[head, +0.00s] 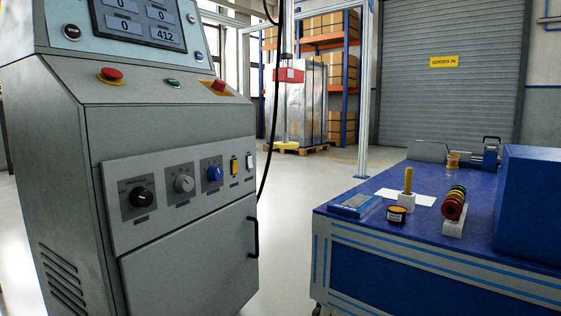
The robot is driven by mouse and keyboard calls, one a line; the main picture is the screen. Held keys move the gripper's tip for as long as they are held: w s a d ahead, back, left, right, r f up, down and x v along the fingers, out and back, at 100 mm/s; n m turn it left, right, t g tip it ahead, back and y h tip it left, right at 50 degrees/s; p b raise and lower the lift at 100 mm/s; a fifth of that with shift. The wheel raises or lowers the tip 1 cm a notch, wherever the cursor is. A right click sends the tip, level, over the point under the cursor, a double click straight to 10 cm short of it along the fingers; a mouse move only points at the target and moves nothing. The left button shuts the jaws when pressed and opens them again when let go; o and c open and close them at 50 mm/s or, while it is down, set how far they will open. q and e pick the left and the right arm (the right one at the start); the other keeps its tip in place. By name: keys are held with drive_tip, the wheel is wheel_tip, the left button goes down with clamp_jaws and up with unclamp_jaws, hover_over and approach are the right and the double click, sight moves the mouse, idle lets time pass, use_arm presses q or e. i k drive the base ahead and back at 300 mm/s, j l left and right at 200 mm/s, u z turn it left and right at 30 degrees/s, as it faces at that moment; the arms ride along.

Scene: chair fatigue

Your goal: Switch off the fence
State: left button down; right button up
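A grey control cabinet (177,122) stands at the left, close to me. Its front panel has a black knob (140,196), a grey knob (184,184), a blue knob (215,173), a yellow switch (234,166) and a white switch (249,162). The small labels are too blurred to read, so I cannot tell which control is for the fence, or whether it is on. The sloped top has a red button (110,74), a green button (173,82) and a red control on a yellow base (218,87). Neither gripper is in view.
A blue workbench (450,250) at the right holds a blue box (530,205), a rack of coloured rings (455,204) and small items. Clear floor (295,220) lies between cabinet and bench. A black cable (271,120) hangs behind the cabinet. Shelving and a shutter (450,100) stand behind.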

sight(234, 164)
drive_tip(key=i+l, duration=0.25)
drive_tip(key=l, duration=0.15)
drive_tip(key=i+l+u, duration=0.1)
drive_tip(key=i+l, duration=0.4)
drive_tip(key=l, duration=0.25)
drive_tip(key=i+l, duration=0.25)
drive_tip(key=l, duration=0.15)
drive_tip(key=u, duration=0.05)
